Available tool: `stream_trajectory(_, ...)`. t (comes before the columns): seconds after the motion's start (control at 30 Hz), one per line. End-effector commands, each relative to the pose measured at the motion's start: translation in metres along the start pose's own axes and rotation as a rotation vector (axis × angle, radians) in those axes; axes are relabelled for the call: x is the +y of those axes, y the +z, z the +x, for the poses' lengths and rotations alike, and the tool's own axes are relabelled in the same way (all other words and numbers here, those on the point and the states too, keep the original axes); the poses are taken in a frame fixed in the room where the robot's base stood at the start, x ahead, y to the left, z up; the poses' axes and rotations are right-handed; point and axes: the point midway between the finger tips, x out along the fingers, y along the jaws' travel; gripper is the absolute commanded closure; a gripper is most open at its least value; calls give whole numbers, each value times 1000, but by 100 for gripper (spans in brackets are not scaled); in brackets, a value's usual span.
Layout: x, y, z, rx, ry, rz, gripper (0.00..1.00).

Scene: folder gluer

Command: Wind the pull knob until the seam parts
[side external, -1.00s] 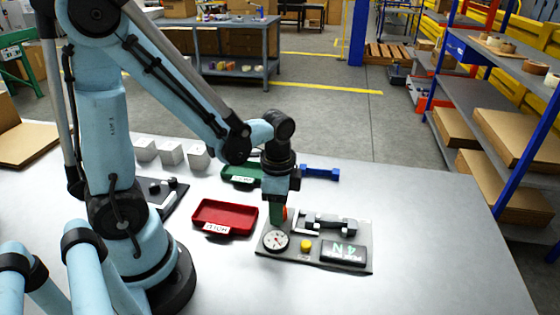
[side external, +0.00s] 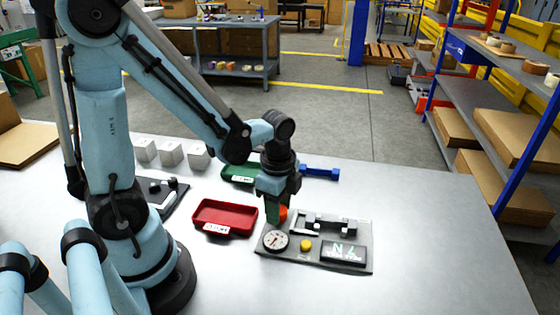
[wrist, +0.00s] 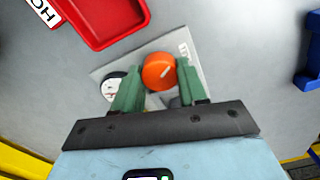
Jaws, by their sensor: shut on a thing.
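The orange pull knob (wrist: 159,71) sits on the grey tester plate (side external: 304,265). My gripper (wrist: 156,88) has its two green fingers on either side of the knob, shut on it. In the side view the knob (side external: 283,213) shows partly behind the fingers. The plate also carries a round dial gauge (side external: 275,240), a yellow button (side external: 306,245), a dark display (side external: 343,253) with pale green characters, and a clamp fixture (side external: 325,223). The seam itself cannot be made out.
A red tray (side external: 225,216) with a label stands left of the plate, and a green tray (side external: 240,172) lies behind. A blue part (side external: 320,172) and several white boxes (side external: 171,154) are farther back. The table right of the plate is clear.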

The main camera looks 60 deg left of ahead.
Motion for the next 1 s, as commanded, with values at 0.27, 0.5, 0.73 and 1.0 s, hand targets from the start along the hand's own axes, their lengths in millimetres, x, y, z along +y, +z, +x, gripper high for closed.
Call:
stream_trajectory(0.27, 0, -1, 0, 2, -2, -1, 35)
stream_trajectory(0.5, 0, 0, 0, 1, 1, -3, 33)
stream_trajectory(0.73, 1, -1, 0, 2, 2, -99, 33)
stream_trajectory(1.0, 1, -1, 0, 4, 3, -383, 33)
